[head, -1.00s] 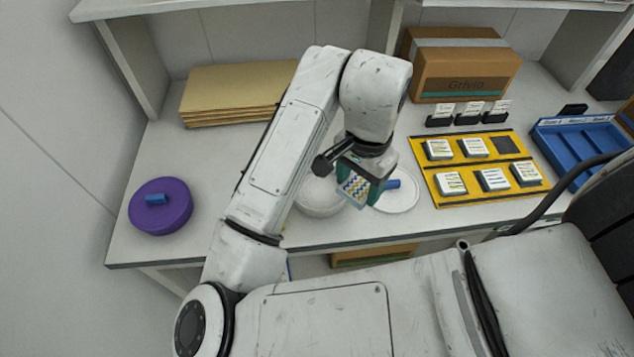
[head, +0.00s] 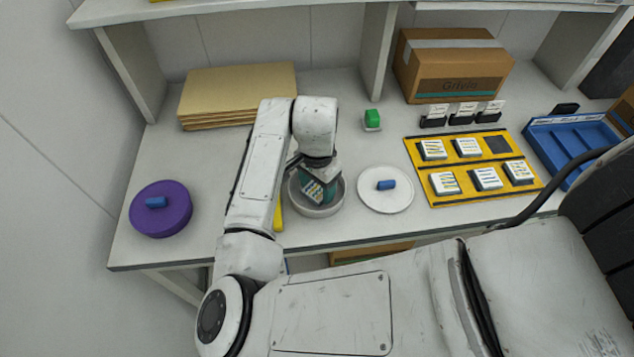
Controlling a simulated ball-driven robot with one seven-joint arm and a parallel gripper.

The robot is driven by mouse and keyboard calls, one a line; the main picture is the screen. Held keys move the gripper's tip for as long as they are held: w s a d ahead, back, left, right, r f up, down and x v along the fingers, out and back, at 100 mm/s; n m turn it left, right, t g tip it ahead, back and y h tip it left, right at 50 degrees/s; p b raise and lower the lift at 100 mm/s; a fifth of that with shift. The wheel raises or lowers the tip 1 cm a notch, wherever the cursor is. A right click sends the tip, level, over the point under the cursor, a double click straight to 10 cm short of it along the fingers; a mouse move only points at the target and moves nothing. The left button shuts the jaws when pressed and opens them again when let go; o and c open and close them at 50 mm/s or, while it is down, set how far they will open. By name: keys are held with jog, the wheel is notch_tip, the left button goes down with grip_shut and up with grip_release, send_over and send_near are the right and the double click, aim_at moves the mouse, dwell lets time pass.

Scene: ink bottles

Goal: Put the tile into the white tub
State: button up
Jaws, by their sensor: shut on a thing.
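My gripper (head: 316,184) is shut on the tile (head: 313,191), a small white piece with blue and yellow marks, held tilted. The white tub (head: 335,208) is a round, shallow pale bowl on the table. The gripper and tile are over the tub's opening, and in this view they overlap its inside. I cannot tell whether the tile touches the tub's floor. My gripper and arm hide part of the tub's far and left side.
A white plate (head: 400,202) with a blue piece stands just right of the tub. A purple round container (head: 175,213) is at left. A yellow mat (head: 440,203) with several tiles lies at right. A green-topped bottle (head: 372,119) stands behind. A yellow object (head: 278,218) shows beside my arm.

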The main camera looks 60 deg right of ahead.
aim_at(317, 189)
jog(key=shift+f, duration=0.2)
jog(key=o, duration=1.1)
notch_tip(317, 189, up, 12)
jog(key=shift+r+b, duration=0.15)
jog(key=shift+b, duration=0.45)
